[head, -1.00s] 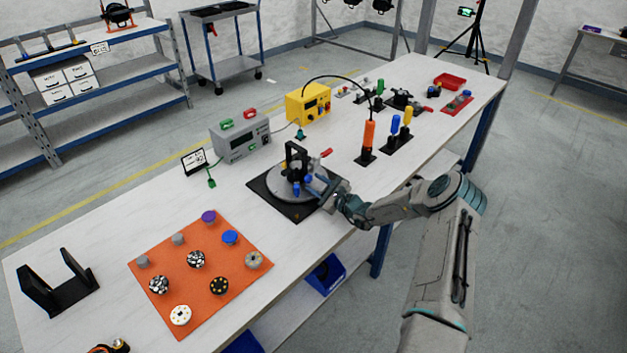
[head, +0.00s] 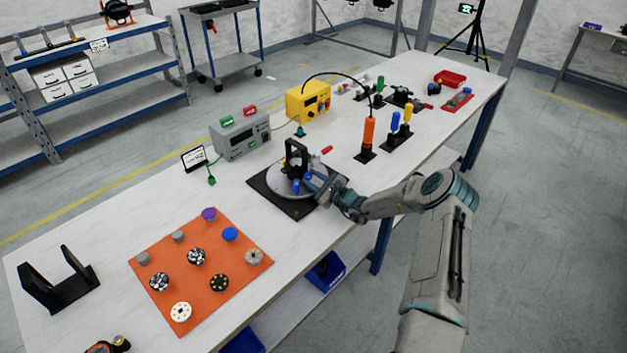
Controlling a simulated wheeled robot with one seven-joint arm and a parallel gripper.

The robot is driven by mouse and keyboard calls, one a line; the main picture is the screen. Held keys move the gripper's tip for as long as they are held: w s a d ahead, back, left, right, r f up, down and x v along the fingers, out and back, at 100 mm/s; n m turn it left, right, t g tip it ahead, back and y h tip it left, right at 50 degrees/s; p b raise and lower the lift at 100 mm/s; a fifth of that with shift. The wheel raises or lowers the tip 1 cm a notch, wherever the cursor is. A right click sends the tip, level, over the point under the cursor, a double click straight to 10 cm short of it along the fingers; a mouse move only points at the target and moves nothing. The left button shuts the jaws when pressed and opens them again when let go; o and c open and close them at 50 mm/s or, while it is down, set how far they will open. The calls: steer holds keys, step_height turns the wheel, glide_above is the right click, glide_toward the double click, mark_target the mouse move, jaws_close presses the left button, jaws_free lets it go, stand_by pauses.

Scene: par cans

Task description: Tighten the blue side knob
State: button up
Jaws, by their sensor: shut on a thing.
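A black fixture (head: 296,152) stands on a round grey turntable (head: 281,183) on a black base plate (head: 262,186) in the middle of the table. Blue knobs show low on the fixture's near side; one blue knob (head: 296,186) is clear of the fingers. My gripper (head: 316,184) reaches in from the right, at the fixture's near right side. Its jaws are shut on a small blue part there, which I take to be the blue side knob. The fingers largely hide it. A red-handled lever (head: 327,150) sticks out behind.
An orange mat (head: 205,297) with several knobs and round parts lies at front left. A grey power unit (head: 241,138) and a yellow box (head: 308,101) stand behind the fixture. An orange-handled screwdriver (head: 368,131) and a holder with blue and yellow handles (head: 397,140) stand to the right.

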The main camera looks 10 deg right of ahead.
steer(key=m+b, duration=0.2)
steer(key=m, duration=0.2)
steer(key=shift+d+f, duration=0.1)
steer(key=m+b, duration=0.1)
steer(key=m, duration=0.5)
steer(key=shift+b, duration=0.35)
steer(key=shift+m, duration=0.4)
steer(key=o, duration=0.7)
steer(key=shift+d, duration=0.1)
steer(key=b+v, duration=0.2)
steer(key=v, duration=1.1)
steer(key=shift+s+d, duration=0.25)
